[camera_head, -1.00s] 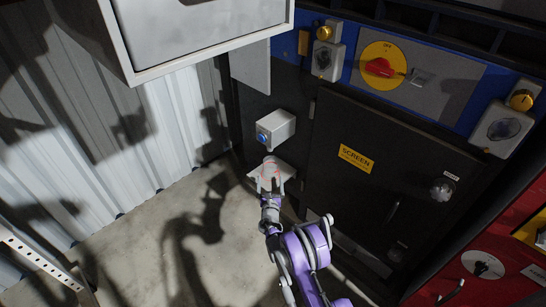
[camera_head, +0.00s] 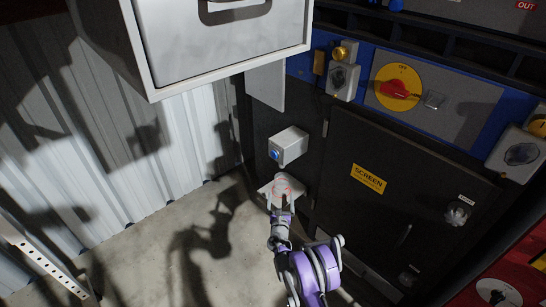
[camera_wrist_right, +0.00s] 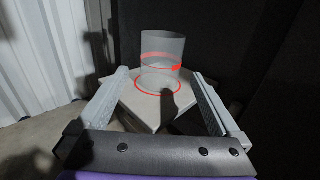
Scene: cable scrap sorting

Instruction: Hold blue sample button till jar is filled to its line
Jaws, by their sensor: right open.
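The blue sample button (camera_head: 275,155) is on the front of a small light-grey box on the dark machine wall. Below it, a see-through grey jar (camera_head: 281,183) stands upright on a pale shelf (camera_head: 264,190). In the right wrist view the jar (camera_wrist_right: 162,48) has a red line around its middle and a red ring at its base. I cannot make out any fill in it. My right gripper (camera_head: 282,204) is open and empty at the jar, below the button and apart from it. Its fingers (camera_wrist_right: 160,73) spread on either side of the jar's base. My left gripper is out of view.
A large pale cabinet (camera_head: 225,45) overhangs at the upper left. A dark door with a yellow SCREEN label (camera_head: 368,178) is to the right, below a red rotary switch (camera_head: 400,89). A corrugated wall (camera_head: 150,150) stands at left. The concrete floor (camera_head: 150,260) is mostly clear.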

